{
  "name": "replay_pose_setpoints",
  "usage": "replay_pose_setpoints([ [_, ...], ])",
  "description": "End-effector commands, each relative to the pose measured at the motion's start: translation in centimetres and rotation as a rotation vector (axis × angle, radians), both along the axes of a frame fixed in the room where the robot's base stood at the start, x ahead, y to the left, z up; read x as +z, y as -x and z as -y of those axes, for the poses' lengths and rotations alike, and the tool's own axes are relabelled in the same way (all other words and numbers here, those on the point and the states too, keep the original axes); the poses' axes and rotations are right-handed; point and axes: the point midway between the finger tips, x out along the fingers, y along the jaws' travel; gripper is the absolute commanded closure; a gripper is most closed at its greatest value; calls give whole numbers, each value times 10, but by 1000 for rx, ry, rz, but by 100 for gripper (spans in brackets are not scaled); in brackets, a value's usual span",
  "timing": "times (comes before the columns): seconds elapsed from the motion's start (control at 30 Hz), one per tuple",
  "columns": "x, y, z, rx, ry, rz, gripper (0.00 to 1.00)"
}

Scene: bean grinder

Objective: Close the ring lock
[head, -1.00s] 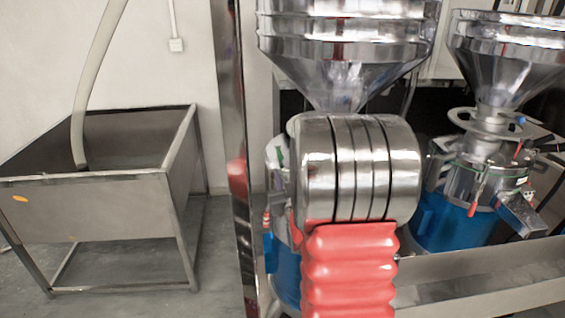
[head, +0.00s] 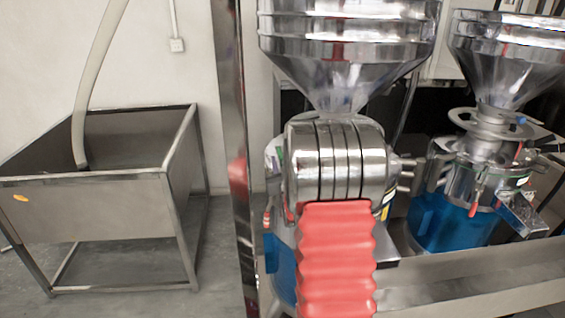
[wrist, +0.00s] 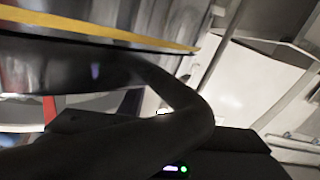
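The near grinder has a shiny steel hopper (head: 345,65) and a blue lower body (head: 284,262) in the head view. My banded metal arm link and red ribbed sleeve cover most of its middle. I cannot make out the ring lock; that area is largely hidden. A small red part (head: 266,216) shows at the grinder's left side. My gripper is hidden in the head view. In the wrist view a dark curved part of my gripper (wrist: 190,112) lies close below a blurred grey metal surface with a yellow stripe (wrist: 110,30). Contact and finger opening are unclear.
A second grinder (head: 480,185) with red levers stands at right. A steel beam (head: 480,280) runs across the lower right. A steel post (head: 232,150) stands left of my arm. A metal tub on legs (head: 90,205) stands at left, with floor between.

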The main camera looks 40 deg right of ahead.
Motion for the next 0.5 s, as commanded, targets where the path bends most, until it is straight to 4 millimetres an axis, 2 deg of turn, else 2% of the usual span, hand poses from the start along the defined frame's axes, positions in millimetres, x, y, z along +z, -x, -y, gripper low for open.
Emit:
replay_pose_setpoints([
  [0.07,0,0,0,0,0,0,75],
  [0.4,0,0,0,-1,0,0,98],
  [0.5,0,0,0,0,0,0,100],
])
